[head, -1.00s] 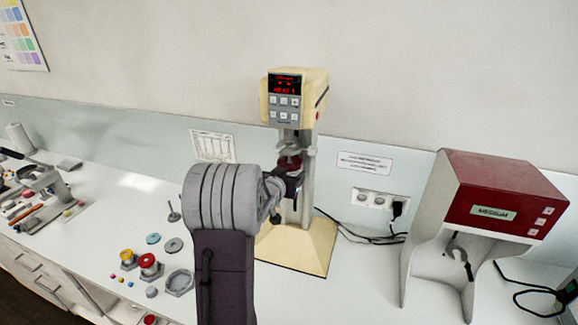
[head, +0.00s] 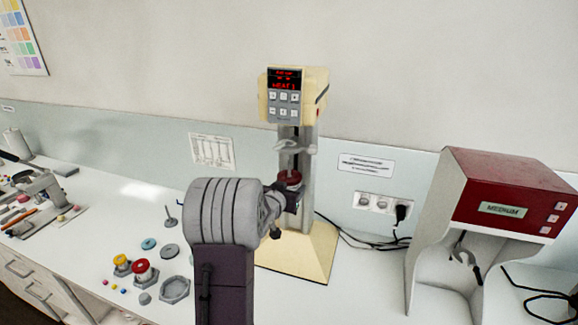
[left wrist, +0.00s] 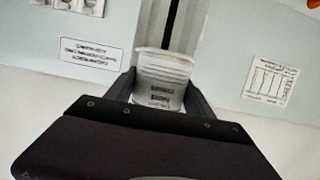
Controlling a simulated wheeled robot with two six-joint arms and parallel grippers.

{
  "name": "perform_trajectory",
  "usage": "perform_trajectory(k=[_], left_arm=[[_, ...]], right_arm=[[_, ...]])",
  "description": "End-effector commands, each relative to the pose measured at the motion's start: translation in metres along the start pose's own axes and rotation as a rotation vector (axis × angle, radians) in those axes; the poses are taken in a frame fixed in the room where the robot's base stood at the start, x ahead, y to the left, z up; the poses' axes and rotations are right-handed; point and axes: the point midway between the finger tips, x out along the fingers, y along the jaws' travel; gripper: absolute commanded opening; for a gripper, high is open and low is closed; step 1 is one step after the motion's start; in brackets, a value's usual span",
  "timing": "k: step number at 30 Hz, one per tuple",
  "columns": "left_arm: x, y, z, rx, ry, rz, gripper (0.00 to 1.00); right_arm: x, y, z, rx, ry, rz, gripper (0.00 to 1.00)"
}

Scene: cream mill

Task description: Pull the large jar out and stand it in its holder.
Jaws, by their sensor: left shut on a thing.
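My left gripper (left wrist: 160,95) is shut on the large jar (left wrist: 163,72), a pale jar with dark print, in the left wrist view. In the head view my left gripper (head: 290,200) is in front of the column of the cream mill (head: 292,95). The jar's red top (head: 289,178) shows there, below the mill's grey clamp (head: 296,146) and apart from it. My arm hides much of the jar. An empty grey six-sided holder (head: 175,290) stands on the bench at left. My right gripper is not in view.
Small jars with yellow (head: 122,261) and red (head: 141,267) lids stand near the empty holder, with loose discs (head: 169,251) around them. A red-and-white machine (head: 510,190) stands at right. Cables run along the wall behind the mill.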

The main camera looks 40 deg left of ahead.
Motion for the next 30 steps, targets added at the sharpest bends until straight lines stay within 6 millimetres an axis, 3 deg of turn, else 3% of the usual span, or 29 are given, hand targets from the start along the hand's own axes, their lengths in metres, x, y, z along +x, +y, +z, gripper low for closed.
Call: perform_trajectory(k=[7,30], left_arm=[[-0.004,0.000,0.001,0.000,0.003,-0.001,0.13],[-0.049,0.000,0.015,0.000,0.003,-0.001,0.13]], right_arm=[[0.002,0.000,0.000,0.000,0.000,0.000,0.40],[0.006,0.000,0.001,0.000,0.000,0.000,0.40]])
